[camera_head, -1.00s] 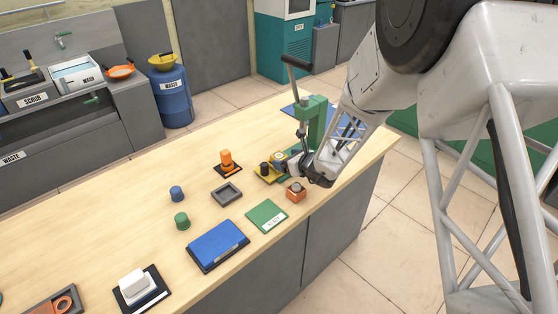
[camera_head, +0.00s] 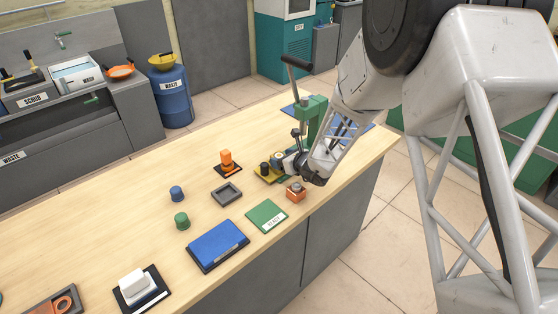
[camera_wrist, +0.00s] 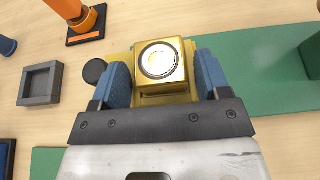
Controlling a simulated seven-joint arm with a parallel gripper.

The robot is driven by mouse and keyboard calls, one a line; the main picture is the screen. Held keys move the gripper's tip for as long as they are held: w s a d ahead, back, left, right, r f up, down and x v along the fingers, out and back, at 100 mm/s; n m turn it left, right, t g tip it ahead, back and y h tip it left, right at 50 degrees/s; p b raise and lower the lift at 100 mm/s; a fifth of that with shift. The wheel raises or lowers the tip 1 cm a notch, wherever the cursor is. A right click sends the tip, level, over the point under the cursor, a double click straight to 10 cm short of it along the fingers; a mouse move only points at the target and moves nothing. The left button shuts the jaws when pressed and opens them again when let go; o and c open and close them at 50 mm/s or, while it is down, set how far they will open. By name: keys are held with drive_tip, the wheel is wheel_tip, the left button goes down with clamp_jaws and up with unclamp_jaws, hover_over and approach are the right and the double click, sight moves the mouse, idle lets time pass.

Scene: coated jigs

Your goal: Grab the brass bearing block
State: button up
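The brass bearing block (camera_wrist: 160,62), a shiny gold block with a pale round bore ring on top, sits on a yellow jig (camera_wrist: 118,62) in the wrist view. My gripper (camera_wrist: 164,76) has its two blue fingers on either side of the block, apart from each other. The block lies slightly turned between them, and firm contact on both sides does not show, so the fingers look open around it. In the head view my gripper (camera_head: 287,161) is low at the yellow jig (camera_head: 268,175), and the block is mostly hidden there.
A green press (camera_head: 316,118) with a long lever stands close behind my gripper. An orange block (camera_head: 296,193) and a green pad (camera_head: 267,216) lie in front. A grey tray (camera_head: 227,194) and an orange part on a black base (camera_head: 227,163) are to the left.

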drive_tip(key=c, duration=1)
drive_tip(key=shift+r, duration=0.15)
drive_tip(key=shift+r, duration=1.4)
drive_tip(key=shift+s+r, duration=0.2)
drive_tip(key=shift+r, duration=0.1)
drive_tip(key=s+d, duration=0.1)
drive_tip(key=s, duration=0.4)
drive_tip(key=s+d+r, duration=0.1)
drive_tip(key=s, duration=0.4)
drive_tip(key=s+d, duration=0.2)
drive_tip(key=s, duration=0.3)
drive_tip(key=shift+r, duration=0.15)
